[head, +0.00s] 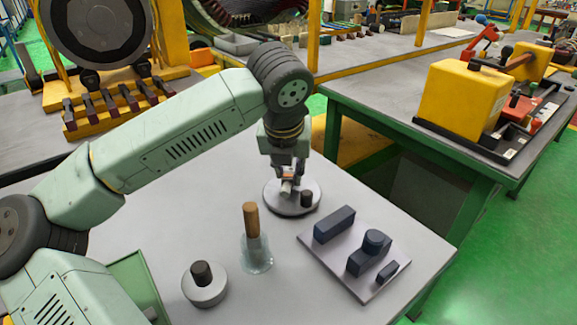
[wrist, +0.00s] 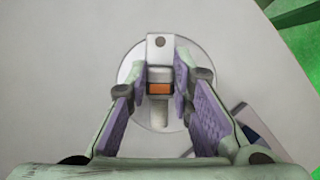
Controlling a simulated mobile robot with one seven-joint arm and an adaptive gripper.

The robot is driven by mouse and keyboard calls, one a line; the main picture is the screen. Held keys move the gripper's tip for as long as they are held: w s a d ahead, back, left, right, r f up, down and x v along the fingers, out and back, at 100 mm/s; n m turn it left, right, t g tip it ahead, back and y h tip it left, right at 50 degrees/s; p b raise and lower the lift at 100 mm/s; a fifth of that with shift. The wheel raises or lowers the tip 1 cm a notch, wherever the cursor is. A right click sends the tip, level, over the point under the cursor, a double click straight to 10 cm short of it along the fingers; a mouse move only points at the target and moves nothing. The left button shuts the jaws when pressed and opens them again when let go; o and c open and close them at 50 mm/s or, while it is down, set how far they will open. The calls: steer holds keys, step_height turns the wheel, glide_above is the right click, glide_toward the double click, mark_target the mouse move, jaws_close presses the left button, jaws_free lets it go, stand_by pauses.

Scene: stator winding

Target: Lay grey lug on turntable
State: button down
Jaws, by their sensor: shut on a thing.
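The grey lug (wrist: 159,47) is a flat tab with a hole at one end and a round barrel at the other. An orange band crosses its middle. My gripper (wrist: 160,88) is shut on it, with one finger on each side of the band. In the head view my gripper (head: 289,178) points down over the turntable (head: 283,208), a round grey disc on the table. The disc also shows behind the lug in the wrist view (wrist: 130,66). I cannot tell whether the lug touches the disc.
A short dark cylinder (head: 307,198) stands at the disc's right. A glass jar (head: 257,255) with a wooden handle (head: 250,220) and a round grey pot (head: 205,292) with a dark knob stand nearer. A tray (head: 368,289) with dark blocks lies right. The table's front middle is clear.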

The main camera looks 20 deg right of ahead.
steer(key=shift+f+b, duration=0.6)
steer(key=shift+b, duration=0.1)
steer(key=c, duration=1.3)
jaws_free()
steer(key=shift+c, duration=0.2)
steer(key=v, duration=1.2)
